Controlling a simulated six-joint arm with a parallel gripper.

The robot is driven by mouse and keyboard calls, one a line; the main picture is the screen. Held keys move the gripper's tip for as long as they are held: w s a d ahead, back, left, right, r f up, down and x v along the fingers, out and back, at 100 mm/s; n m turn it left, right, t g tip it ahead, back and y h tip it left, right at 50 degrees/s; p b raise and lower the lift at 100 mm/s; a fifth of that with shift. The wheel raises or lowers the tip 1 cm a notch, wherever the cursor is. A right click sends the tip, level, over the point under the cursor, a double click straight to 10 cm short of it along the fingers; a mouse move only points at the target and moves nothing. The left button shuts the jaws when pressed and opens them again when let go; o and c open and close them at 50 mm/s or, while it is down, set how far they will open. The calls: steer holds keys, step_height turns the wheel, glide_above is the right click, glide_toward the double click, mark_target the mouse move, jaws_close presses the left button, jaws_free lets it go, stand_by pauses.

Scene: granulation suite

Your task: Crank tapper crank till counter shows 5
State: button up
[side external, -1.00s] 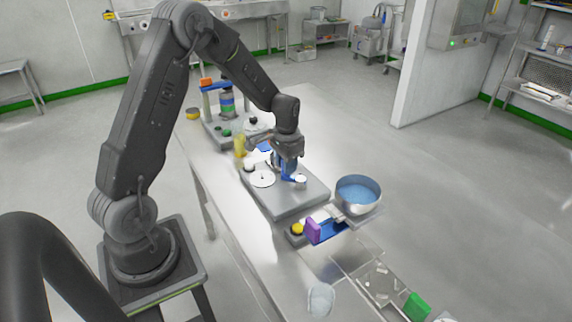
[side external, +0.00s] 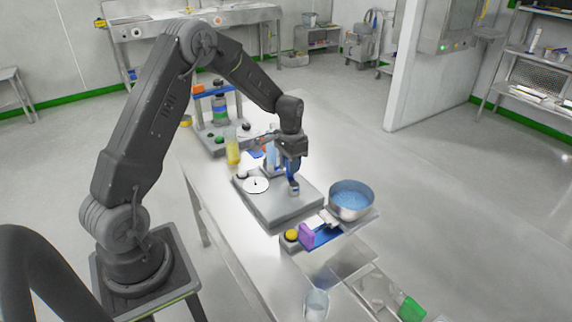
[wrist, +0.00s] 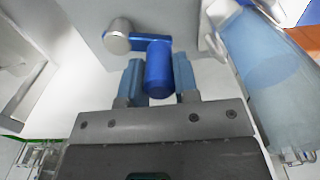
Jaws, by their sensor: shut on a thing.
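The tapper has a grey base plate (side external: 277,211) on the bench. Its crank has a blue arm (wrist: 148,41), a silver hub (wrist: 117,36) and an upright blue handle (wrist: 158,74). My gripper (wrist: 158,84) is shut around the handle, one finger on each side; in the side view my gripper (side external: 291,172) hides part of the crank. A clear bluish cylinder (wrist: 268,72) stands close to the right of my gripper in the wrist view. A white round dial (side external: 257,186) with a dark mark lies on the plate; its reading is too small to tell.
A steel bowl of blue material (side external: 351,197) stands right of the plate. A yellow knob (side external: 291,236) and a purple block (side external: 307,234) are in front. A yellow container (side external: 232,151) and another station with a blue top (side external: 214,90) are behind.

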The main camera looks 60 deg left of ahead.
steer(key=shift+d, duration=0.15)
steer(key=shift+w+d, duration=0.2)
steer(key=shift+w, duration=0.2)
steer(key=o, duration=0.7)
steer(key=shift+o, duration=0.2)
steer(key=shift+a+r, duration=0.1)
steer(key=shift+r, duration=0.05)
steer(key=shift+r, duration=3.35)
